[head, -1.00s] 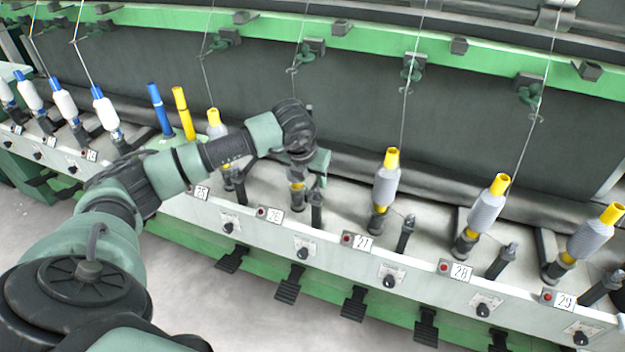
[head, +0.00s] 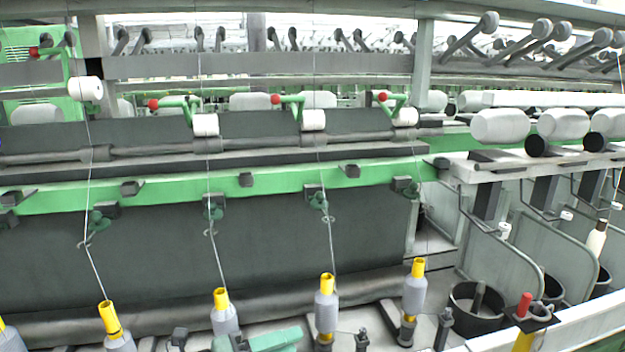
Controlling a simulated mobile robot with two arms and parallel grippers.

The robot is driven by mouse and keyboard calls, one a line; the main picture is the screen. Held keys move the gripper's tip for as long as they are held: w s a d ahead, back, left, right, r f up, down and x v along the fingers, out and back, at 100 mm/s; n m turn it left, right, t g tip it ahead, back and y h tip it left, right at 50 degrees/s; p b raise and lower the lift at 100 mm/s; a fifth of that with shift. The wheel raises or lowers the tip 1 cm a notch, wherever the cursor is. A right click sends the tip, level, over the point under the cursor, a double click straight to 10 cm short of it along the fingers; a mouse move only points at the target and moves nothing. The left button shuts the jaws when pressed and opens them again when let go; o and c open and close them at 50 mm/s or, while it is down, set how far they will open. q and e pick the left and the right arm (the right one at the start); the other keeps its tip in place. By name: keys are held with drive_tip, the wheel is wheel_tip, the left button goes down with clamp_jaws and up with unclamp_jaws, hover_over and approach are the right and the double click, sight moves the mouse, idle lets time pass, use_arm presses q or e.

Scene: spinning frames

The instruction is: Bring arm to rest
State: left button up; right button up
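My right gripper is not in view.
More grey bobbins on yellow tubes stand along the frame, one on the left (head: 118,342) and others on the right (head: 326,308) (head: 414,290). Threads run up from them to a green rail (head: 275,182). Black bins (head: 478,308) stand at the right.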

use_arm(q)
drive_tip(key=a+r+n+t+y, duration=0.7)
drive_tip(key=n+t, duration=0.5)
drive_tip(key=n, duration=0.5)
drive_tip(key=s+a+f+n+g+y, duration=0.2)
drive_tip(key=a+f+n+g+y, duration=0.1)
drive_tip(key=a+f+n+y, duration=0.3)
drive_tip(key=s+a+f+n+g+y, duration=0.3)
drive_tip(key=a+f+n, duration=0.2)
drive_tip(key=f, duration=0.3)
drive_tip(key=s+d+f+n+g+h, duration=0.1)
drive_tip(key=s+d+f+n+g, duration=0.1)
drive_tip(key=s+f+g, duration=0.7)
drive_tip(key=s+d+f+n+g+h, duration=0.15)
drive_tip(key=s+f, duration=0.45)
drive_tip(key=s, duration=0.6)
wheel_tip(320, 180, down, 27)
drive_tip(key=s+g, duration=0.2)
drive_tip(key=s, duration=0.1)
drive_tip(key=s+a+f, duration=0.1)
drive_tip(key=s+f, duration=0.6)
drive_tip(key=s, duration=0.1)
drive_tip(key=s+a+f, duration=0.2)
drive_tip(key=s+f, duration=0.5)
drive_tip(key=shift+s+a+m+g+p, duration=0.3)
drive_tip(key=shift+s+m+g, duration=0.05)
drive_tip(key=shift+s+g, duration=0.1)
